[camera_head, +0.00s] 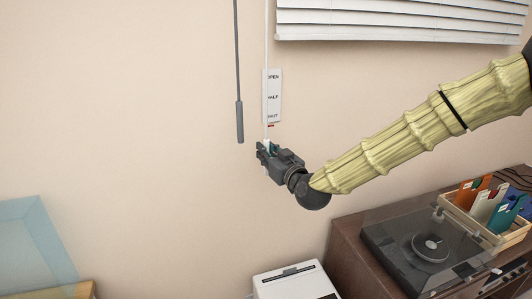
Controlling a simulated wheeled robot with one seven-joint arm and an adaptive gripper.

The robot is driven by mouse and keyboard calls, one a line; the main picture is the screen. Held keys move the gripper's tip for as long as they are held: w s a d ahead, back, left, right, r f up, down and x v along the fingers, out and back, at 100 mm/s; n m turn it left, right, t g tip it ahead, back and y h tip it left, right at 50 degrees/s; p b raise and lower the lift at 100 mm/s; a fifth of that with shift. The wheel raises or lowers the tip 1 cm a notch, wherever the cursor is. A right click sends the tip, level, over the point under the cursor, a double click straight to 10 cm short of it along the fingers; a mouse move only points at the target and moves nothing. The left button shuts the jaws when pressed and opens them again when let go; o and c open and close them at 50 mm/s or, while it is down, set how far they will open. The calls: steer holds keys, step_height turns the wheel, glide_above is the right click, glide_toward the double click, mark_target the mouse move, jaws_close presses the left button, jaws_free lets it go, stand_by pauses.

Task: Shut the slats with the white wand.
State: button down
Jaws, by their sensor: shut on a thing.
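The white slatted blind (400,20) hangs at the top right; its slats look tilted, with thin gaps between them. The thin white wand (266,35) hangs down the wall and passes along a white card (272,95) marked OPEN, HALF and SHUT. A small red mark (270,125) sits at the card's lower edge, just below SHUT. My gripper (265,148) is below the card, shut on the lower end of the white wand; the fingers hide most of that end. A grey rod with a thicker dark handle (240,122) hangs to the left, apart from my gripper.
A dark cabinet (345,240) at the lower right bears a record player (425,245) and a wooden crate (465,212) of colored sleeves. A white box-like unit (292,282) stands below my gripper. The wall to the left is clear.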

steer(key=c, duration=1.4)
jaws_free()
steer(key=shift+d+f, duration=0.1)
steer(key=shift+f, duration=0.2)
steer(key=shift+s+r, duration=0.1)
steer(key=shift+s, duration=0.05)
steer(key=v, duration=1.1)
steer(key=shift+s+d, duration=0.2)
steer(key=shift+s, duration=0.1)
